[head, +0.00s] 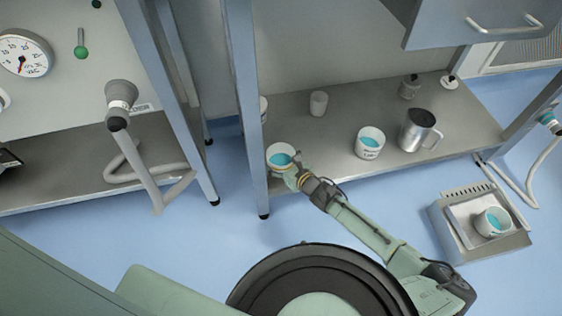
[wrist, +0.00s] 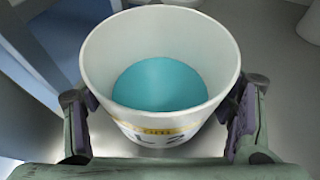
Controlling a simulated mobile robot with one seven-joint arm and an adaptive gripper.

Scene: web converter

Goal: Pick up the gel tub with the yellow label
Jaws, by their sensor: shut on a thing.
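A white tub of teal gel (wrist: 160,45) fills the middle of the wrist view, open end up. A yellow strip and dark lettering show low on its near side. My gripper (wrist: 160,112) has one finger against each side of this tub and is shut on it. In the head view the same tub (head: 277,152) is at the front left of the metal shelf, close to the post, with my gripper (head: 288,176) at its near side. I cannot tell whether its base touches the shelf.
A second tub of teal gel (head: 369,142) and a steel jug (head: 417,131) stand to the right on the shelf (head: 330,140). A grey cup (head: 318,103) stands behind. Another gel tub (head: 491,222) sits on a low metal unit (head: 460,232). The shelf post (head: 250,110) is close on the left.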

